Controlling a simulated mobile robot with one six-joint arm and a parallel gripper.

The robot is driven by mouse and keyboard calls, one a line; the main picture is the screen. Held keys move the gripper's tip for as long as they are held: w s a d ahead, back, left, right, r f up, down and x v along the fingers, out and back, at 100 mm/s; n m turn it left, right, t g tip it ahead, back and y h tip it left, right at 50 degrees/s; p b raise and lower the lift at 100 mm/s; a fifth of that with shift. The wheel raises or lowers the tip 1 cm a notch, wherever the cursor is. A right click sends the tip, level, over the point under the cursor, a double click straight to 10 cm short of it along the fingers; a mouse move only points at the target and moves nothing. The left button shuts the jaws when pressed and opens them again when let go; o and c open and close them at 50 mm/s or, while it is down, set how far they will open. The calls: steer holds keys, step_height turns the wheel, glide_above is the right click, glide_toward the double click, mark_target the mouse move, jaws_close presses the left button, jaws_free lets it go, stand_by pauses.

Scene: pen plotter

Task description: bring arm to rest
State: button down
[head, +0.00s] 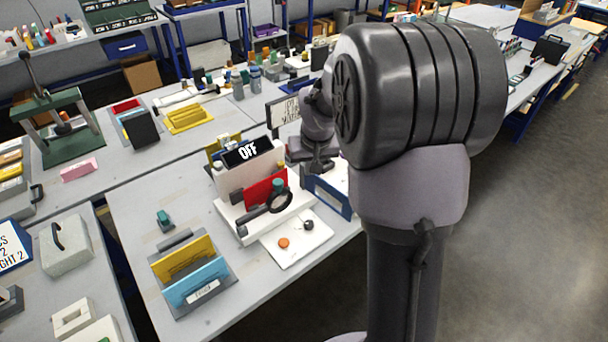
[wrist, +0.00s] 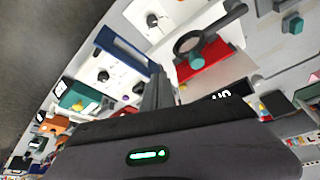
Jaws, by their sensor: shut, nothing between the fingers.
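My gripper (wrist: 158,88) shows in the wrist view as dark fingers, closed together and empty. In the head view my arm fills the right half, and its wrist end is over the table just right of the plotter, partly hidden behind my large grey joint. The red panel (wrist: 210,70) and teal knob (wrist: 196,63) also show in the wrist view. My gripper appears apart from them.
A white plate (head: 292,247) with an orange disc (head: 283,243) and a dark knob lies in front of the plotter. A blue-framed stand (head: 330,197) stands to its right. A yellow and blue rack (head: 196,285) sits at front left. Open floor (head: 545,220) lies at right.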

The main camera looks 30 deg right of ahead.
steer(key=s+a+r+t+y+b, duration=0.1)
steer(key=s+a+r, duration=0.95)
steer(key=a, duration=0.25)
steer(key=s+a+y, duration=0.1)
steer(key=s+a, duration=0.3)
steer(key=s, duration=0.3)
steer(key=s+a+f+y+b, duration=0.1)
steer(key=s+a, duration=0.4)
steer(key=s, duration=0.3)
steer(key=shift+s+a+m+t, duration=0.15)
steer(key=shift+s+m+t, duration=0.15)
